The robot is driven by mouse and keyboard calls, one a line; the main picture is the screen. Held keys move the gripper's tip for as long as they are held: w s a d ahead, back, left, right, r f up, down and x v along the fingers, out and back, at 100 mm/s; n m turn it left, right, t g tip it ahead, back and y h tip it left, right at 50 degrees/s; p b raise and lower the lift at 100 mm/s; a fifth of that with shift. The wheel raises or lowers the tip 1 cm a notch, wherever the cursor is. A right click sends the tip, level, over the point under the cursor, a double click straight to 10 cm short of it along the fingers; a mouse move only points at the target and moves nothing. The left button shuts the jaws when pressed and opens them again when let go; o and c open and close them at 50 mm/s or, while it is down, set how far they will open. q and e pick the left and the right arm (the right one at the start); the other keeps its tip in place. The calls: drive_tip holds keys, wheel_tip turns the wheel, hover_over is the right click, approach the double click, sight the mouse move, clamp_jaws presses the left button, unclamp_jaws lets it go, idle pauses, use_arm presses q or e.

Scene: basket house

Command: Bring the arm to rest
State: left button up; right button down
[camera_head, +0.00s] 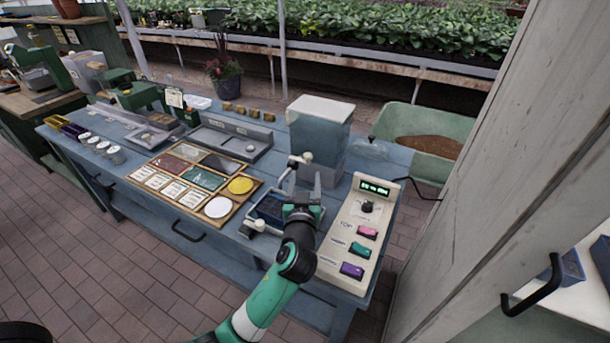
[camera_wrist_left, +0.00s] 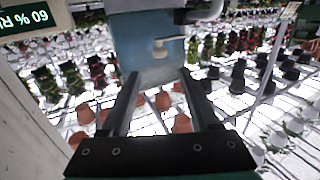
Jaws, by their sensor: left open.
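My left arm, green and black, reaches in from the bottom of the head view. Its gripper (camera_head: 304,182) is above the workbench, between a small dark tray (camera_head: 262,210) and the control panel (camera_head: 341,238). In the left wrist view the two fingers of the left gripper (camera_wrist_left: 160,88) stand apart with nothing between them. Beyond the fingertips is the blue-grey box of a dispenser (camera_wrist_left: 150,40) with a small pale spout. That dispenser (camera_head: 318,130) also stands behind the gripper in the head view. My right gripper is in neither view.
The workbench (camera_head: 235,258) holds a wooden tray of labelled compartments (camera_head: 152,172) to the left. The control panel has a lit display and coloured buttons. A wooden post (camera_head: 480,170) rises at the right, near a black handle (camera_head: 533,290). Open brick floor (camera_head: 120,285) lies in front.

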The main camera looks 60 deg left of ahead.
use_arm(q)
drive_tip(key=shift+s+d, duration=0.2)
drive_tip(key=shift+d, duration=0.1)
idle(0.4)
